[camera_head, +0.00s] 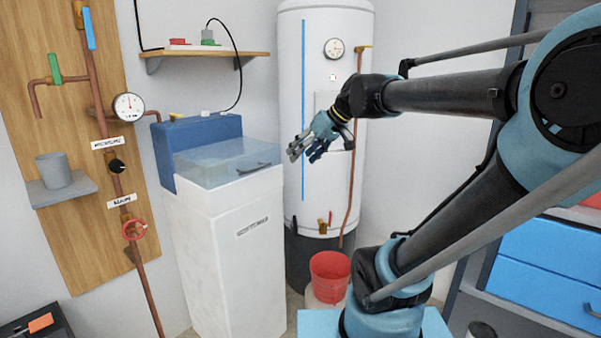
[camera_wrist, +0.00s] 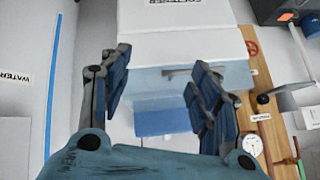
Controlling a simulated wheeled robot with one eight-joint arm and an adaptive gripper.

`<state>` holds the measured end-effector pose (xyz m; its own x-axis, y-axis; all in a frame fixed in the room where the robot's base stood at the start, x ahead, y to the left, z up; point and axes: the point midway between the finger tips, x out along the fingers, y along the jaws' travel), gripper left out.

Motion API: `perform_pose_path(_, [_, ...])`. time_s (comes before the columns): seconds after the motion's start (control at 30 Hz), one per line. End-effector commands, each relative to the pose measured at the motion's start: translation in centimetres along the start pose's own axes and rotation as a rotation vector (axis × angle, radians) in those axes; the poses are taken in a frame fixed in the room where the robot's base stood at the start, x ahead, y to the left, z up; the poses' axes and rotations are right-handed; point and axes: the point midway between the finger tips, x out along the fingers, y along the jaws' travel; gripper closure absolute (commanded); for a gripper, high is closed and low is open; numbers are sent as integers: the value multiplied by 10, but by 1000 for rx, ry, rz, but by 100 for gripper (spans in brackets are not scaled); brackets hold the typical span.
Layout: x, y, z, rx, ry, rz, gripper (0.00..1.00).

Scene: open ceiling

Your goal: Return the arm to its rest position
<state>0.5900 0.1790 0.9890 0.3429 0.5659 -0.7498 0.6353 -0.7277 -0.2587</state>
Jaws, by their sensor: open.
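My arm reaches in from the right in the head view, its forearm roughly level. My gripper (camera_head: 302,152) is at its end, beside the right edge of the white softener cabinet and in front of the white water tank (camera_head: 290,60). In the wrist view my gripper (camera_wrist: 160,85) has its two blue and grey fingers spread well apart, with nothing between them. The white cabinet (camera_head: 235,260) with its clear lid (camera_head: 225,162) and blue back part (camera_head: 200,133) stands left of my gripper. The cabinet also shows beyond the fingers in the wrist view (camera_wrist: 180,45).
A wooden panel (camera_head: 85,210) with copper pipes and a gauge (camera_head: 128,107) is at the left. A shelf (camera_head: 205,57) hangs at the back. Blue drawers (camera_head: 545,280) stand close behind my arm at the right.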

Motion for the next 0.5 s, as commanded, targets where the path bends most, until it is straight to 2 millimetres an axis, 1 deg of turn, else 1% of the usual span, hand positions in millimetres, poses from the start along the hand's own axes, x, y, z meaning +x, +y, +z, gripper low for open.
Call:
perform_pose_path(0.03, [4,10,32,40,-40,38,43])
perform_pose_path(0.07, [6,15,49,66,-65,61,43])
perform_pose_path(0.1, [8,22,73,102,-97,94,43])
perform_pose_path(0.17, [11,32,108,157,-144,146,43])
perform_pose_path(0.2, [13,39,132,193,-176,182,43])
perform_pose_path(0.27, [15,49,168,252,-218,240,43])
perform_pose_path(0.3, [16,56,190,290,-244,279,43])
perform_pose_path(0.37, [16,64,222,346,-280,336,43])
perform_pose_path(0.4, [16,69,241,380,-301,372,43])
perform_pose_path(0.5, [16,78,280,451,-341,449,43])
